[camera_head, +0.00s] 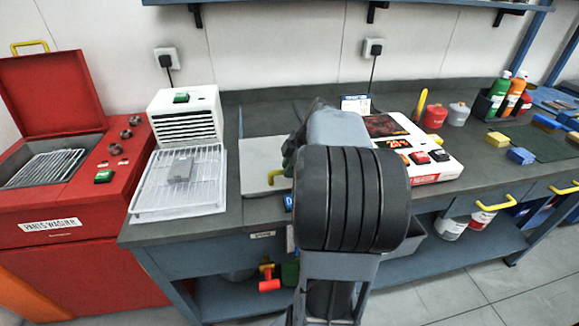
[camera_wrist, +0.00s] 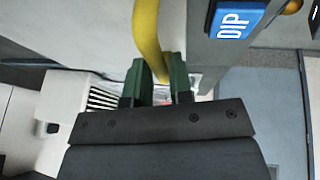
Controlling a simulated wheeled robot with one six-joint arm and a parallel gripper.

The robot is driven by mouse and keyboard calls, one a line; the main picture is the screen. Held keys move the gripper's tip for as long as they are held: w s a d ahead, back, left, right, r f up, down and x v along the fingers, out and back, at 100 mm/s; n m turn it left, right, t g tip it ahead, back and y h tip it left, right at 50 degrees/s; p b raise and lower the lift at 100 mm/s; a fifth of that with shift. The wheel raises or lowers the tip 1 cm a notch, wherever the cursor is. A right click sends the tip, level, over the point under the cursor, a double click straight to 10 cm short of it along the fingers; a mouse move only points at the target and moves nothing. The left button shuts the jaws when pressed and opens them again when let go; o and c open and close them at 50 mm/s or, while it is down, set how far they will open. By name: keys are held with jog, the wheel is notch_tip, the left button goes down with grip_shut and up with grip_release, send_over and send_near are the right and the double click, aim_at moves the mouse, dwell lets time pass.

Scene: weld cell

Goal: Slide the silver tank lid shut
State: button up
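The silver tank lid (camera_head: 262,157) is a flat pale grey plate on the bench, left of centre in the head view. Its yellow handle (camera_head: 278,174) is near its front right. The handle (camera_wrist: 147,35) runs down from the top in the wrist view to my gripper (camera_wrist: 161,82). The green fingers have a narrow gap, with the handle's lower end at their tips. I cannot tell whether they press on it. My arm hides most of the gripper and the area right of the lid in the head view. A blue DIP label (camera_wrist: 235,18) is at upper right.
A wire drying rack (camera_head: 150,192) and a white vented box (camera_head: 186,115) stand left of the lid. A red parts washer (camera_head: 25,205) is further left. A white-and-red device (camera_head: 436,162) sits right of my arm.

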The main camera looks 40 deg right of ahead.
jog(key=o, duration=0.4)
jog(key=shift+s+a, duration=0.1)
jog(key=shift+s, duration=0.1)
jog(key=shift+r, duration=0.1)
jog(key=p+v, duration=0.1)
jog(key=v, duration=1.2)
jog(key=shift+s+r, duration=0.2)
jog(key=shift+r, duration=0.1)
